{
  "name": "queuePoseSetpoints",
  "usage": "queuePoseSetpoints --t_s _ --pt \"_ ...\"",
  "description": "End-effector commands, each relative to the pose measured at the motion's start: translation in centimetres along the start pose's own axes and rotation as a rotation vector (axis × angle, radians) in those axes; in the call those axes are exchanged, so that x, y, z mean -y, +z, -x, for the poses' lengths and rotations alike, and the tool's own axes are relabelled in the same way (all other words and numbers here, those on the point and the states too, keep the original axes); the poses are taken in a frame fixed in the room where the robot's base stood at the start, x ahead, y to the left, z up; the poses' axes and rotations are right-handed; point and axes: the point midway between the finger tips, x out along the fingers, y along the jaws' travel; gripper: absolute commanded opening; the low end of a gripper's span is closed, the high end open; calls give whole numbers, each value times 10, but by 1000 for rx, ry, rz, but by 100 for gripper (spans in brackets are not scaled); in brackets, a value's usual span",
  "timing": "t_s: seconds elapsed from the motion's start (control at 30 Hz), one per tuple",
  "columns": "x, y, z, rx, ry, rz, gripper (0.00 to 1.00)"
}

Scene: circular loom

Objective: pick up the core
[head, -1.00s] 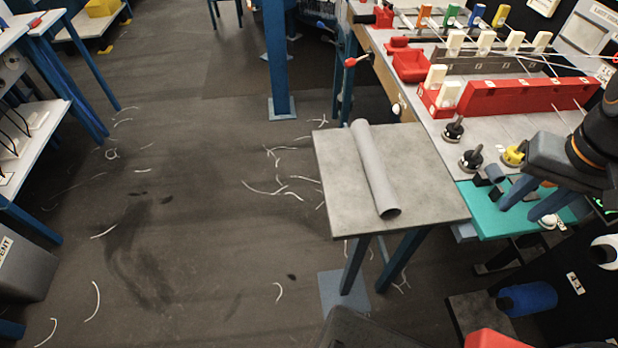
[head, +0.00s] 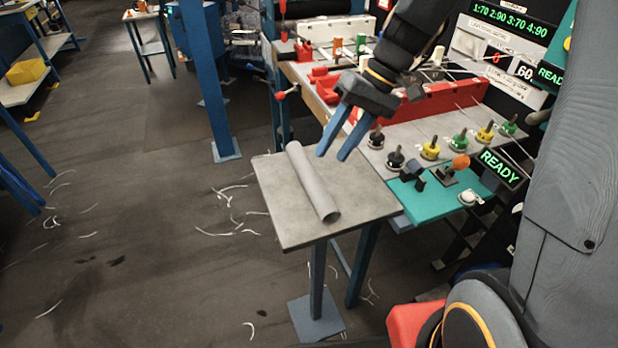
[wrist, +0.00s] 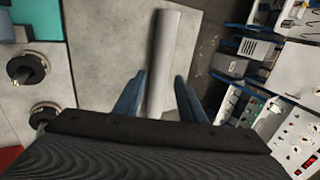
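The core is a plain grey tube (head: 313,183) lying on its side on a small grey square table (head: 280,215). My gripper (head: 332,154) is at the upper right of the tube in the head view, pointing down, with its two blue fingers spread and nothing between them. In the wrist view the tube (wrist: 163,65) runs down the picture between the open fingers (wrist: 160,95). Its near end is hidden behind the gripper body. The fingers appear apart from the tube, and their exact height above it is hard to tell.
A workbench with a red block (head: 440,108) and a teal mat (head: 440,197) adjoins the table on the right. Several knobs, including a yellow one (head: 431,149), stand there. A blue post (head: 208,85) rises behind. The floor to the left is open, with scattered white strands.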

Motion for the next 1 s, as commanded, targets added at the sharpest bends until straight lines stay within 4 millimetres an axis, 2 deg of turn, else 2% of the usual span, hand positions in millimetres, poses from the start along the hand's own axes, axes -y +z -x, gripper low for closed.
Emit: queuePoseSetpoints --t_s 0.37,0.63,0.8,1.0 --pt "3 -1 -34 3 -10 5 37" --pt "3 -2 -67 3 -9 5 37" --pt "2 -3 -75 0 -7 5 37" --pt "2 -3 -75 0 -7 5 37"
